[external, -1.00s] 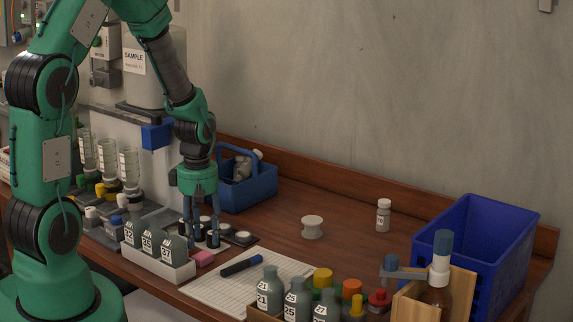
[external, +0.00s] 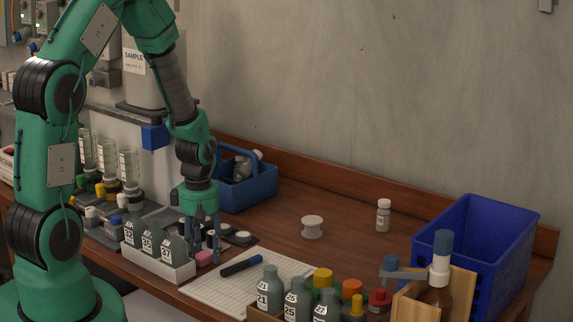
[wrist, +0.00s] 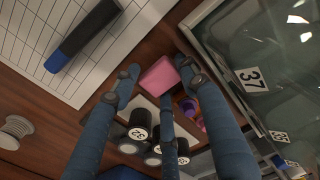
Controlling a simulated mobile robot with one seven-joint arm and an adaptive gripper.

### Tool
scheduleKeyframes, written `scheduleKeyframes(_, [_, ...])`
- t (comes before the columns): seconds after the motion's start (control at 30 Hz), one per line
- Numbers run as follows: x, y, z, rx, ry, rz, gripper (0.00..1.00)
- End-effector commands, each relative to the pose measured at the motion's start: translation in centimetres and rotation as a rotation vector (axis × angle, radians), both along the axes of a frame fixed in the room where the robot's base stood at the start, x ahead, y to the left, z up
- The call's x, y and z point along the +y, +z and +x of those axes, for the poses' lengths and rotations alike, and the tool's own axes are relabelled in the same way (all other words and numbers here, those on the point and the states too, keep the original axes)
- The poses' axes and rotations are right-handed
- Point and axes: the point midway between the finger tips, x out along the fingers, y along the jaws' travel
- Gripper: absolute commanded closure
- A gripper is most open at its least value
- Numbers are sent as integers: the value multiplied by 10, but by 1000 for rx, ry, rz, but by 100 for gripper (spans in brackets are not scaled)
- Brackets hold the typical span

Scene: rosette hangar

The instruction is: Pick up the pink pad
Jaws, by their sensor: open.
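The pink pad (external: 205,257) lies on the brown table between the white bottle rack and the lined paper sheet. In the wrist view the pink pad (wrist: 159,77) shows between my fingertips. My gripper (external: 206,254) points down, low over the pad, with its blue-grey fingers spread. In the wrist view my gripper (wrist: 157,80) is open, with fingers around the pad and nothing held. I cannot tell whether any finger touches it. Part of the pad is hidden behind a finger in the external view.
Numbered grey bottles (external: 148,243) stand in the white rack (external: 170,269) close left. A dark marker (external: 240,266) lies on the paper (external: 215,292). Black-bodied vials (wrist: 140,128) stand just beyond the pad. The table around the white spool (external: 312,228) is mostly clear.

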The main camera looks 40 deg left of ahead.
Motion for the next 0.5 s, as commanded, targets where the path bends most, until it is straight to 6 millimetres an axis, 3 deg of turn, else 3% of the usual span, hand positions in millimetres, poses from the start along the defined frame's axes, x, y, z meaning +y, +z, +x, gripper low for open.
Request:
scheduleKeyframes(0.23, [0,0,0,0,0,0,56])
scheduleKeyframes(0.33, [0,0,0,0,0,0,76])
scheduleKeyframes(0.5, [0,0,0,0,0,0,77])
